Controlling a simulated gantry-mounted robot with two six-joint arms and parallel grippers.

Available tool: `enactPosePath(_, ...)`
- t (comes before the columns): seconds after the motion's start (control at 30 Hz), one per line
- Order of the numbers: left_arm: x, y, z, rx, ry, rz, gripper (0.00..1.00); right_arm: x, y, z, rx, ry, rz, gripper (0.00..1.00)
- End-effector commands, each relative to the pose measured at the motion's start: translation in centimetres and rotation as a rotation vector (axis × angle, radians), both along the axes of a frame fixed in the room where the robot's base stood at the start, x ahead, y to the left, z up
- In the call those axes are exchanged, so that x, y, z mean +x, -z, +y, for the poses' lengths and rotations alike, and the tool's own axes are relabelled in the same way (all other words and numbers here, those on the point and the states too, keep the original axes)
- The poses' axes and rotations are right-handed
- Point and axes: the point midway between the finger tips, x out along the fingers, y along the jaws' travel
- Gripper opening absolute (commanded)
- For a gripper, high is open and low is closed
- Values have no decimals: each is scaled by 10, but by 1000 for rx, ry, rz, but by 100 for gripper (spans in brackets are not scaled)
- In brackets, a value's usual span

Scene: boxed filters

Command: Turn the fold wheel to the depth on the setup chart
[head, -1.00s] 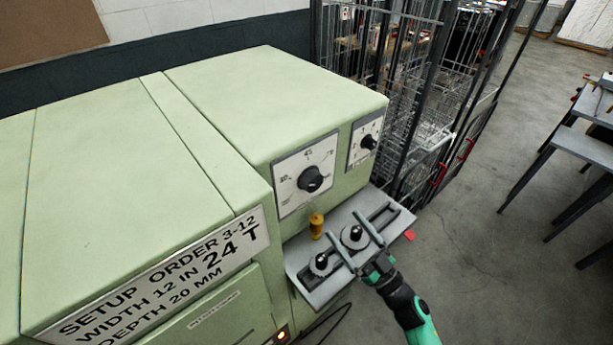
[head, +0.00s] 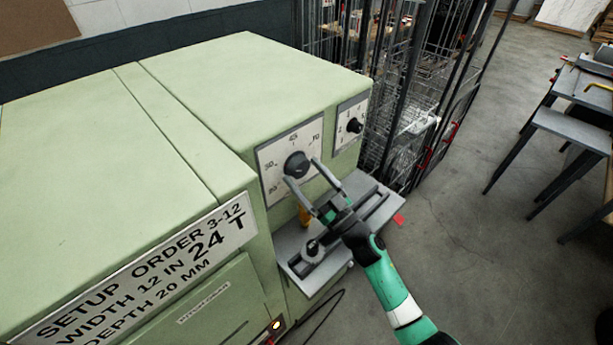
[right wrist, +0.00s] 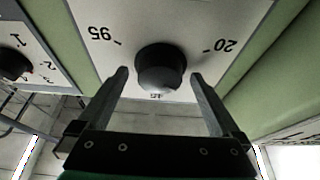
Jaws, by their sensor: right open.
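The setup chart (head: 150,270) on the pale green machine reads setup order 3-12, width 12 in, 24 T, depth 20 mm. A larger black knob (head: 297,162) sits on a white numbered dial plate (head: 272,160). In the right wrist view the knob (right wrist: 161,68) appears upside down, with 20 and 95 on its plate (right wrist: 190,22). My right gripper (head: 302,171) is open, its fingertips either side of the knob; contact cannot be told. The wrist view shows its fingers (right wrist: 160,76) apart. My left gripper is out of view.
A smaller knob (head: 354,125) sits on a second plate to the right. Below, a grey shelf (head: 375,200) carries a black-topped wheel (head: 313,248) and a yellow-brown peg (head: 304,216), partly behind my gripper. A wire cage (head: 415,120) stands behind. Open floor (head: 470,240) lies right.

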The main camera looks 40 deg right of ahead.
Motion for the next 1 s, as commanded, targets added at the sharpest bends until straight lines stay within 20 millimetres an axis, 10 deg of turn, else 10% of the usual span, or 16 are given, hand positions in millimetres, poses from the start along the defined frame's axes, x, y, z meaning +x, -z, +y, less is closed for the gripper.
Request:
enactPosePath(0.07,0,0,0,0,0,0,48,0,0,0,0,0,0,100)
enactPosePath(0.53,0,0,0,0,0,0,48,-1,0,0,0,0,0,17)
enactPosePath(1.0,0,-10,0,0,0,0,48,-1,-1,-2,-106,1,4,17)
